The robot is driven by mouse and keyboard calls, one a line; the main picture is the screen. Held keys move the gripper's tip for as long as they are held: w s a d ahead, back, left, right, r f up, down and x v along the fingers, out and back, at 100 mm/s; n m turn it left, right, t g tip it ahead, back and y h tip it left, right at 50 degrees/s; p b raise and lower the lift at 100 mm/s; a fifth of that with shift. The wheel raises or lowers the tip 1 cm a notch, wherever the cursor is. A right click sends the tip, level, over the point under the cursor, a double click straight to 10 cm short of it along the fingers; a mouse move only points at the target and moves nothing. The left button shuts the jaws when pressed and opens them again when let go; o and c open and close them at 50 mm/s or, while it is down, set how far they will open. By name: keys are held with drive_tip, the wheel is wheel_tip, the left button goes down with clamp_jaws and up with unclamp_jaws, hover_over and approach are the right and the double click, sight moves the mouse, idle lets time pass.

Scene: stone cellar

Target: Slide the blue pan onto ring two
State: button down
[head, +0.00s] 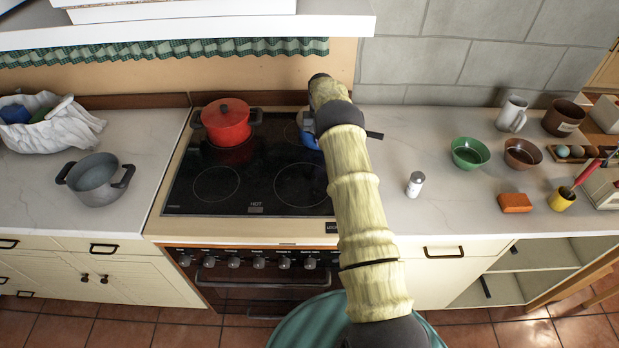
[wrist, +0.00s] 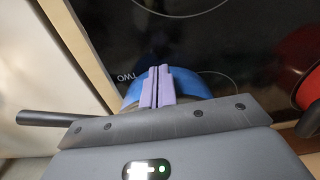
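The blue pan (head: 309,140) is at the back right of the black hob, mostly hidden by my arm in the head view. Its dark handle (head: 374,134) points right, past the hob's edge. In the wrist view the pan's blue side (wrist: 140,90) shows behind my gripper (wrist: 157,87), whose two lilac fingers are together, at the pan. I cannot tell whether they touch it. The label TWO (wrist: 127,76) shows beside the pan. The ring (wrist: 222,77) next to it is partly covered by the pan; how well they line up is hidden.
A red pot (head: 226,122) stands on the back left of the hob (head: 255,190). The front rings are bare. A grey pot (head: 96,180) stands on the left counter. A shaker (head: 415,184), bowls and mugs stand on the right counter. A shelf (head: 190,30) overhangs the back left.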

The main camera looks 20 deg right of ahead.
drive_tip(key=shift+w+d, duration=0.1)
drive_tip(key=shift+w, duration=0.1)
drive_tip(key=shift+w+d, duration=0.2)
drive_tip(key=shift+w, duration=0.1)
drive_tip(key=shift+s+a+r, duration=0.1)
drive_tip(key=shift+s+a, duration=0.1)
drive_tip(key=shift+s, duration=0.45)
drive_tip(key=shift+s+a, duration=0.2)
drive_tip(key=shift+s, duration=0.4)
drive_tip(key=shift+s+a+p, duration=0.15)
drive_tip(key=shift+s+a, duration=0.25)
drive_tip(key=shift+s, duration=0.8)
drive_tip(key=shift+s+a+p, duration=0.1)
drive_tip(key=shift+s+a, duration=0.3)
drive_tip(key=shift+s, duration=0.75)
drive_tip(key=shift+s+a+p, duration=0.15)
drive_tip(key=shift+s+a, duration=0.25)
drive_tip(key=shift+s, duration=0.8)
drive_tip(key=s+a+r+p, duration=0.1)
drive_tip(key=s+r+p, duration=0.3)
drive_tip(key=r, duration=0.3)
drive_tip(key=shift+s+a, duration=0.25)
drive_tip(key=shift+s, duration=0.15)
